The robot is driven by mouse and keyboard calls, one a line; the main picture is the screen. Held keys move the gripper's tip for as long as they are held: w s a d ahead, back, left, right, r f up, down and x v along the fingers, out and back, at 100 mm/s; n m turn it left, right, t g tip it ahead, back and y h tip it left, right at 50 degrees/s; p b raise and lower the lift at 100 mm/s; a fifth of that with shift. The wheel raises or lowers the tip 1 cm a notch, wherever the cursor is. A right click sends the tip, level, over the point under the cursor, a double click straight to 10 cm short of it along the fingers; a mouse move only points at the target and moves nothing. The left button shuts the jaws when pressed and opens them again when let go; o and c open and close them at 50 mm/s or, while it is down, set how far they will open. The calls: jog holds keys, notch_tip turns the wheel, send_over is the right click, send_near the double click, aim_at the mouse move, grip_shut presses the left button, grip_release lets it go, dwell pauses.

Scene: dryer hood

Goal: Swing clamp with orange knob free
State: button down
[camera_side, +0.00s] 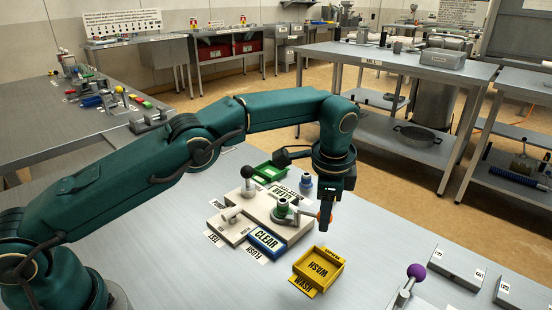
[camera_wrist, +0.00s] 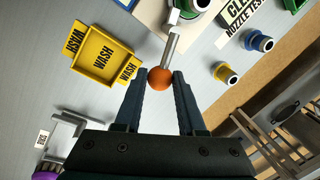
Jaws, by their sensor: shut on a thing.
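The clamp's orange knob (camera_wrist: 160,78) sits between the fingertips of my gripper (camera_wrist: 160,76) in the wrist view, at the end of a pale metal lever (camera_wrist: 171,48). My gripper is shut on the knob. The lever runs to a green-topped round part (camera_wrist: 197,5) at the upper edge. In the side view my gripper (camera_side: 326,222) points down at the right side of the beige block (camera_side: 247,194), and a sliver of the orange knob (camera_side: 318,216) shows beside it. The green round part (camera_side: 282,208) stands on the block. The far side of the knob is hidden.
A yellow WASH tray (camera_side: 301,263) lies in front of my gripper. A black-knobbed lever (camera_side: 247,173) rises from the block. A purple-knobbed fixture (camera_side: 416,271) stands at front right.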

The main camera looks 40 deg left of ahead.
jog(key=c, duration=0.5)
grip_release()
